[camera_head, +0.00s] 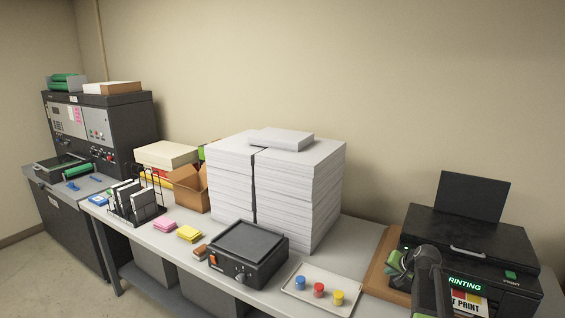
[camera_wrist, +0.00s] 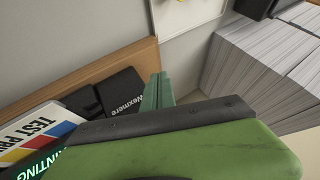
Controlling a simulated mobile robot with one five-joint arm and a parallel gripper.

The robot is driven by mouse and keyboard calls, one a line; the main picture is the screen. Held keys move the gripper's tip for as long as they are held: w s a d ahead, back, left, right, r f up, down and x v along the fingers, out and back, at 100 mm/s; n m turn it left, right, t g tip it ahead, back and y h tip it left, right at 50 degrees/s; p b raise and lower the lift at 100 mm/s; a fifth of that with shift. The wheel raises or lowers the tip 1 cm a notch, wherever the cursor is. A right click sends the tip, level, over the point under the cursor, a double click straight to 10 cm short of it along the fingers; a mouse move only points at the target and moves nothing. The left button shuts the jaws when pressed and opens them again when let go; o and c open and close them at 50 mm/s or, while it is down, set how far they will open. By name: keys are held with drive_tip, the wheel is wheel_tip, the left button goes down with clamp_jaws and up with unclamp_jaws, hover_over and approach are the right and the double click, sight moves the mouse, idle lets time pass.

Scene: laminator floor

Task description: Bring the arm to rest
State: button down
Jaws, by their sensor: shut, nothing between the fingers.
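My gripper (camera_wrist: 158,90) shows in the wrist view as two green fingers close together, shut and empty. In the head view its green part (camera_head: 394,262) is at the right, beside my dark arm, in front of the black printer (camera_head: 470,240). The arm covers part of the printer's front. In the wrist view the fingers are over the edge of a brown board (camera_wrist: 120,65), to the right of a black block lettered "Wexmere" (camera_wrist: 122,95). I cannot tell if they touch anything.
The printer's display reads "PRINTING", with a test print sheet (camera_wrist: 35,130) below. A tray (camera_head: 318,277) with three small coloured jars stands left of the printer. Tall paper stacks (camera_head: 300,195) and a black flat-topped device (camera_head: 248,262) stand further left.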

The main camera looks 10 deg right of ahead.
drive_tip(key=s+a+f+n+g+y+b, duration=0.1)
drive_tip(key=a+f+n+b, duration=0.15)
drive_tip(key=a, duration=0.75)
drive_tip(key=a+f+n+g+b, duration=0.1)
drive_tip(key=a+f, duration=0.3)
drive_tip(key=a, duration=0.5)
drive_tip(key=s+a+f+n+g+b, duration=0.1)
drive_tip(key=s+a+f+n+b, duration=0.2)
drive_tip(key=a, duration=0.4)
drive_tip(key=s+a+f+g+b, duration=0.1)
drive_tip(key=s+a+f+g, duration=0.1)
drive_tip(key=s+a+f, duration=0.35)
drive_tip(key=s+d+r+g+h, duration=0.1)
drive_tip(key=s+g, duration=0.2)
drive_tip(key=s, duration=0.6)
drive_tip(key=shift+s+d+n+h, duration=0.2)
drive_tip(key=shift+s+n+h, duration=0.1)
drive_tip(key=shift+n, duration=0.15)
drive_tip(key=shift+r, duration=0.1)
idle(1.4)
